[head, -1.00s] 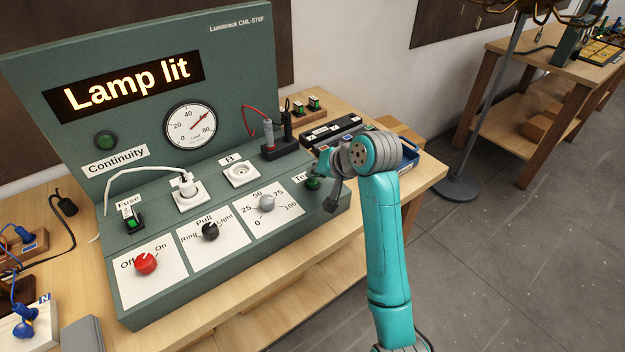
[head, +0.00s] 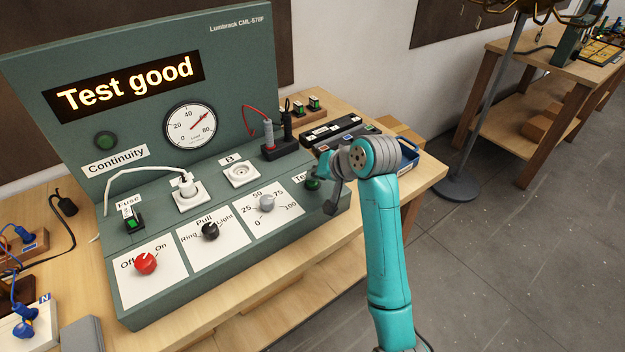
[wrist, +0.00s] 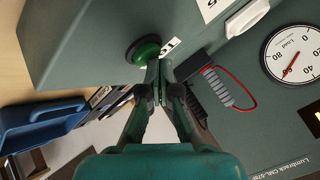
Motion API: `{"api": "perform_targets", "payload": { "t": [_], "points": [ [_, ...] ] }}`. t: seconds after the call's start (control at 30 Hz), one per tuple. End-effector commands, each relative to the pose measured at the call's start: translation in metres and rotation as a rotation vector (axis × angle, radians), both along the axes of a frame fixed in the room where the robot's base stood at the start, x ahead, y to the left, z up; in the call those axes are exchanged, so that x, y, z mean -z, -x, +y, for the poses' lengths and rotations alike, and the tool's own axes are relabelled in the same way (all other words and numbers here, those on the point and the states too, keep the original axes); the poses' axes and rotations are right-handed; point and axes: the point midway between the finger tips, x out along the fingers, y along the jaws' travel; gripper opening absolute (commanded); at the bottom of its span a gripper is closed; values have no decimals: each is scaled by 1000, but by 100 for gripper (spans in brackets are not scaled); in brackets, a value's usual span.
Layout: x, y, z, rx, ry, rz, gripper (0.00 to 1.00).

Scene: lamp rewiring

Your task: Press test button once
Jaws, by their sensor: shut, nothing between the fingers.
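The green test button (head: 312,184) sits at the right end of the console's sloped front, beside a partly hidden label starting "Te". It also shows in the wrist view (wrist: 143,50), in a dark round collar. My gripper (wrist: 158,66) is shut and empty, its fingertips right at the button's edge in the wrist view; I cannot tell whether they touch it. In the head view my arm stands to the right of the button and my wrist partly hides the fingers. The console display (head: 126,82) reads "Test good".
The console carries a red knob (head: 146,263), a black knob (head: 210,231), a grey knob (head: 267,203) and a white plug (head: 188,188) in a socket. Black and red leads stand in a black block (head: 281,149). A blue bin (wrist: 40,122) lies beyond the console's right end.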

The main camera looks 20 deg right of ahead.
Motion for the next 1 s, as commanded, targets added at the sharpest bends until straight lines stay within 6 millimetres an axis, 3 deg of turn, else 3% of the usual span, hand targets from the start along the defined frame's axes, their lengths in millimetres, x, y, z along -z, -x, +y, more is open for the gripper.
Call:
{"api": "perform_targets", "payload": {
  "t": [1.0],
  "points": [
    [-22,0,0,-1,0,-2,0]
  ]
}}
